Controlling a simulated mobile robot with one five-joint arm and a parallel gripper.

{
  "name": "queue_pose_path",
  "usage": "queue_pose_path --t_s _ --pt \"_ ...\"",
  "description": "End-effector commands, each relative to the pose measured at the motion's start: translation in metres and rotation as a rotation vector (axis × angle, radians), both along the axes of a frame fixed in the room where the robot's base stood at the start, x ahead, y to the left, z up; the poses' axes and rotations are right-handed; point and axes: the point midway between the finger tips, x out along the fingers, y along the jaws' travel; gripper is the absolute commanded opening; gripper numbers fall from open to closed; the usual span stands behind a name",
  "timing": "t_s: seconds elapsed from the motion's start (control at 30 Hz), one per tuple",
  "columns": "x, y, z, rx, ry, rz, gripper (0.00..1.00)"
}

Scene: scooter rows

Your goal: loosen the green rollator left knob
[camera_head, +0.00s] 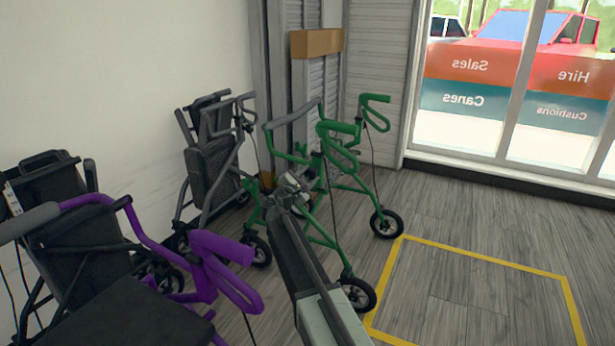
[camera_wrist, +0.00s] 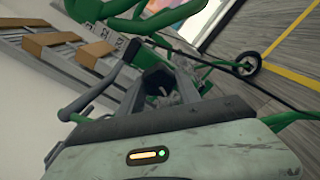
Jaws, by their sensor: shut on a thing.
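The green rollator (camera_head: 352,187) stands by the back wall, beyond my arm, with its looped green handles up. My gripper (camera_head: 291,184) reaches to the near side of its frame and covers part of it. In the wrist view, a black knob (camera_wrist: 156,78) sits between the jaws of my gripper (camera_wrist: 160,88), which are shut on it. I take it to be the rollator's left knob; in the head view my gripper hides it. The green frame (camera_wrist: 150,22) passes close above the jaws.
A purple rollator (camera_head: 205,262) stands near at the left, close to my arm. A grey rollator (camera_head: 212,165) stands behind it by the white wall. Yellow tape (camera_head: 480,256) outlines clear floor at the right.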

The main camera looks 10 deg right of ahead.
Motion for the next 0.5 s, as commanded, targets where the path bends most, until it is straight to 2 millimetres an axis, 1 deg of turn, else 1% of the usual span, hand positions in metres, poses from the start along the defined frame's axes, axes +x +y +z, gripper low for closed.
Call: queue_pose_path --t_s 0.03,0.3,0.5 --pt "0.0015 0.0045 -0.0002 -0.025 0.018 0.011 0.0" --pt "0.0011 0.0039 -0.0006 -0.133 0.096 0.011 0.0" --pt "0.001 0.0037 -0.0008 -0.169 0.122 0.01 0.0"
